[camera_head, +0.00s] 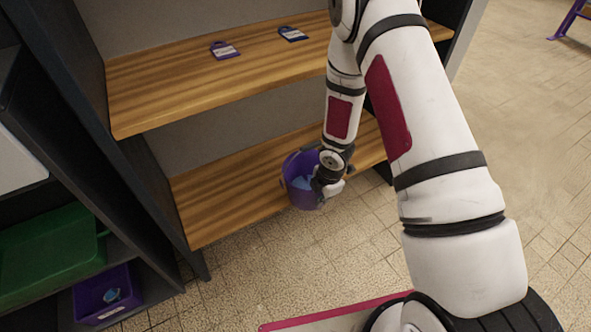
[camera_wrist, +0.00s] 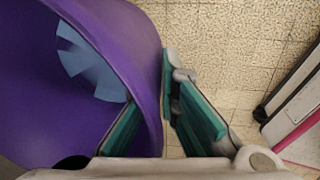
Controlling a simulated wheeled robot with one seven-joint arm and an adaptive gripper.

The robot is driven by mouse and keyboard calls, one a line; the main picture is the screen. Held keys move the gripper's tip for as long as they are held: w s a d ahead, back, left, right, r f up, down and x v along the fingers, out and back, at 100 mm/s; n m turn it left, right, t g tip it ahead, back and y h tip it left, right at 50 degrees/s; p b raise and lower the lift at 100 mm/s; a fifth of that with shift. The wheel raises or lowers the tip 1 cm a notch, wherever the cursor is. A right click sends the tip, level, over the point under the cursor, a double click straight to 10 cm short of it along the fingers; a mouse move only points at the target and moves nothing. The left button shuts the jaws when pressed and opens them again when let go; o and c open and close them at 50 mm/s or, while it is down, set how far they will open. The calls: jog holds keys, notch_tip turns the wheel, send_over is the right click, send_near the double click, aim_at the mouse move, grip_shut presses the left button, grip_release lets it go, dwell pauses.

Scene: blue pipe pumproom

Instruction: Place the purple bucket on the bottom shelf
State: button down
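The purple bucket (camera_head: 300,196) is at the front edge of the wooden bottom shelf (camera_head: 225,197). Its base overlaps that edge in the picture; I cannot tell whether it rests on the board or hangs in front. A light blue object lies inside the bucket, seen in the wrist view (camera_wrist: 90,65). My gripper (camera_head: 322,183) is at the bucket's right side. In the wrist view, the bucket wall (camera_wrist: 148,65) runs between my green-padded fingers (camera_wrist: 155,115), one inside the bucket and one outside. They appear shut on the wall. My arm hides part of the shelf's right end.
The upper shelf (camera_head: 170,88) holds a purple tag-like lock (camera_head: 225,51) and a blue one (camera_head: 293,34). At left, a dark rack holds a green crate (camera_head: 50,255) and a purple bin (camera_head: 105,296). The bottom shelf is clear left of the bucket. Tiled floor is open at right.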

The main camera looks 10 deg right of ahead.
aim_at(296, 168)
jog(key=shift+w+a+f, duration=0.1)
jog(key=shift+w+f, duration=0.05)
jog(key=shift+f, duration=0.2)
jog(key=w+a+b, duration=0.1)
jog(key=w, duration=0.4)
jog(key=w+a+f+b, duration=0.1)
jog(key=w+a, duration=0.1)
jog(key=w, duration=0.3)
jog(key=w+a+b, duration=0.1)
jog(key=w, duration=0.4)
jog(key=shift+a+f, duration=0.2)
jog(key=shift+a, duration=0.15)
jog(key=shift+f+b, duration=1)
jog(key=shift+f, duration=0.75)
jog(key=shift+f, duration=0.15)
jog(key=c, duration=1.8)
grip_release()
